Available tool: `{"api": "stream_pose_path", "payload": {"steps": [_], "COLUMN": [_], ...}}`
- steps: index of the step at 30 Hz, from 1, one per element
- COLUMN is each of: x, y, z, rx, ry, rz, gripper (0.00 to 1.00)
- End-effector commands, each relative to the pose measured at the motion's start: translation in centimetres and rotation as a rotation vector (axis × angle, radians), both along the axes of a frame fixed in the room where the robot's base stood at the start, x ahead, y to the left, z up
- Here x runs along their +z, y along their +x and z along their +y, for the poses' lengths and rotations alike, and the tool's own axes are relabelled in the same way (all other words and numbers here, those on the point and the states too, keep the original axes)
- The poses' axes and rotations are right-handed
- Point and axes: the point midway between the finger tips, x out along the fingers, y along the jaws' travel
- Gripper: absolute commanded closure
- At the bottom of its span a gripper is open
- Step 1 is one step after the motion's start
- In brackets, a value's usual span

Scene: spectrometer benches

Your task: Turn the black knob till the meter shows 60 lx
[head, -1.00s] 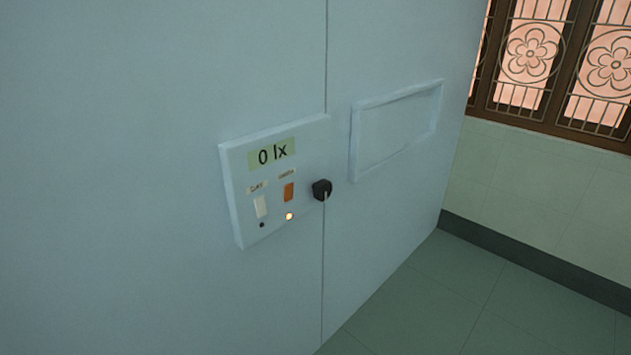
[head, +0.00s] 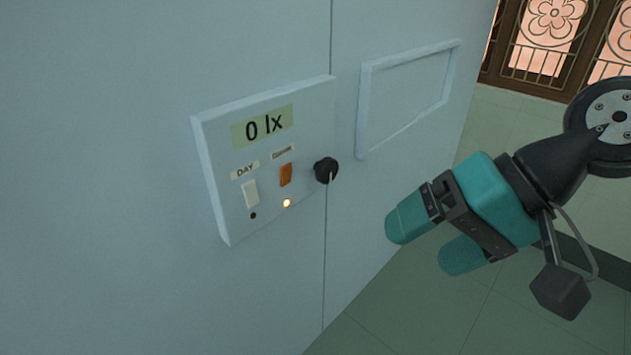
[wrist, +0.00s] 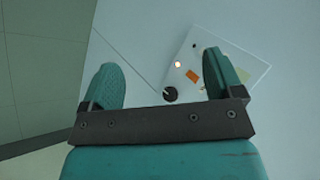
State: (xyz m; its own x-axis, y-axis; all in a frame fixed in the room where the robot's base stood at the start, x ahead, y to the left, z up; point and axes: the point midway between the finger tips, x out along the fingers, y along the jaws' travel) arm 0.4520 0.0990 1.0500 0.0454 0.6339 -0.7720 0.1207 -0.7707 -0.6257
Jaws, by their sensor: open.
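The black knob (head: 326,170) sits at the right edge of the white control panel (head: 212,160), with a pale pointer line on it aimed roughly downward. The meter (head: 263,126) above the switches reads 0 lx. My gripper (head: 432,245) is open and empty, to the right of the knob and apart from it. In the wrist view the knob (wrist: 170,94) shows between the two teal fingers, beyond the gripper's bar and nearer the right finger (wrist: 218,74).
The panel has a white DAY switch (head: 250,193) with a dark lamp below, and an orange switch (head: 286,174) with a lit lamp (head: 286,203). An empty raised frame (head: 362,110) is on the wall at right. Green floor (head: 400,310) lies below.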

Motion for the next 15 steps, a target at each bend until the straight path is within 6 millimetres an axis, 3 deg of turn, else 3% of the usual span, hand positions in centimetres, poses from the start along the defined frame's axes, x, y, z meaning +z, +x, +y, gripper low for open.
{"api": "stream_pose_path", "payload": {"steps": [1, 3, 6, 9, 12, 15], "x": [-4.1, -6.1, -8.3, -10.0, -11.3, -12.0], "y": [2.1, 5.1, 9.7, 13.9, 17.1, 18.9], "z": [1.2, 2.7, 3.2, 2.1, 0.4, -1.1], "rx": [-0.154, -0.381, -0.681, -0.917, -1.072, -1.154], "ry": [0.119, 0.314, 0.594, 0.852, 1.053, 1.182], "rz": [0.115, 0.298, 0.595, 0.887, 1.125, 1.277], "gripper": [0.14, 0.14, 0.14, 0.14, 0.14, 0.14]}}
